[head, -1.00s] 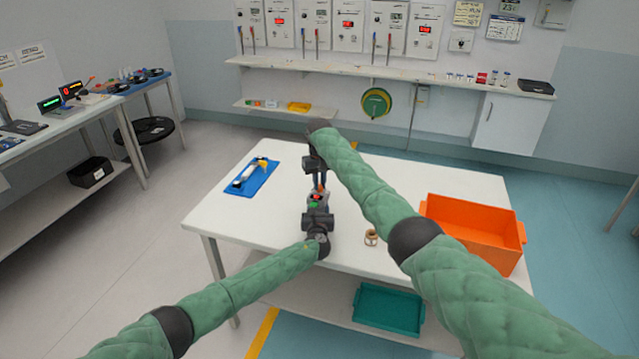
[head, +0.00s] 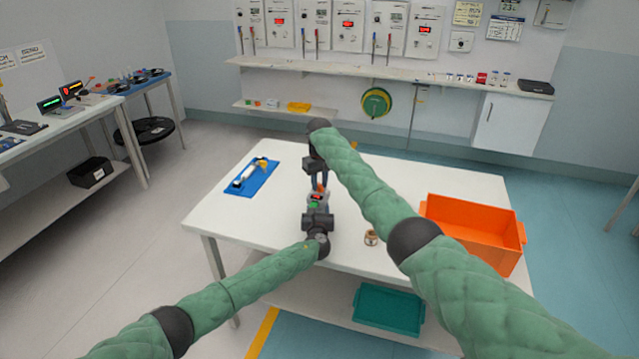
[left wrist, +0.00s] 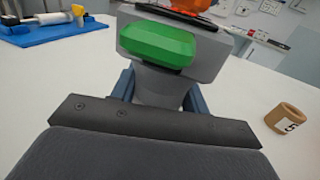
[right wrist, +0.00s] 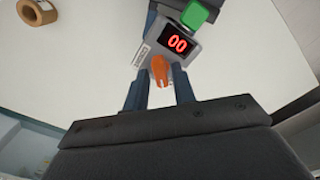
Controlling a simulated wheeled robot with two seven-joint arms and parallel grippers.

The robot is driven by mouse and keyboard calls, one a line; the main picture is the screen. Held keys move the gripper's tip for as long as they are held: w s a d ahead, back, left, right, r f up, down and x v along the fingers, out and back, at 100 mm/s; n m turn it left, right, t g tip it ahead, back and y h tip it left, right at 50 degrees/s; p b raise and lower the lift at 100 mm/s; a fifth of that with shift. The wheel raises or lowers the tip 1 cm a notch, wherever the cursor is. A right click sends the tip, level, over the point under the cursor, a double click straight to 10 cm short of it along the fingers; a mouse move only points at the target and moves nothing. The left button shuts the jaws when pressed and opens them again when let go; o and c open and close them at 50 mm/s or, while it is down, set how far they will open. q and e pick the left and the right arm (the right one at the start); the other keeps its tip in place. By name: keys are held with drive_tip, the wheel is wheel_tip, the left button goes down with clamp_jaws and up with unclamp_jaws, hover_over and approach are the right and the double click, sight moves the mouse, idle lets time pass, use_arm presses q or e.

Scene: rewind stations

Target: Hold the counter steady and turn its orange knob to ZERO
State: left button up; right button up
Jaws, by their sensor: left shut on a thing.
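The counter (right wrist: 189,57) is a small grey unit with a red display reading 00, a green button (right wrist: 195,14) and an orange knob (right wrist: 160,70). It stands on the white table in the head view (head: 326,197). My left gripper (head: 317,212) is shut on its near side; in the left wrist view the fingers flank its grey base below the green button (left wrist: 157,45). My right gripper (right wrist: 159,88) is open, its fingers on either side of the orange knob with gaps visible. The knob's pointing direction and the small label beside it are unclear.
A tan ring (head: 371,238) stands to the right of the counter. An orange bin (head: 470,242) is at the table's right, a blue tray (head: 240,190) with a tool at the left. A teal tray (head: 388,325) is on the lower shelf. The table between these is bare.

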sight(319, 185)
drive_tip(key=shift+o, duration=0.4)
wheel_tip(319, 185, up, 12)
idle(0.5)
use_arm(q)
drive_tip(key=o, duration=1.2)
drive_tip(key=shift+c, duration=0.2)
use_arm(e)
drive_tip(key=shift+f, duration=0.1)
use_arm(q)
drive_tip(key=shift+s, duration=0.1)
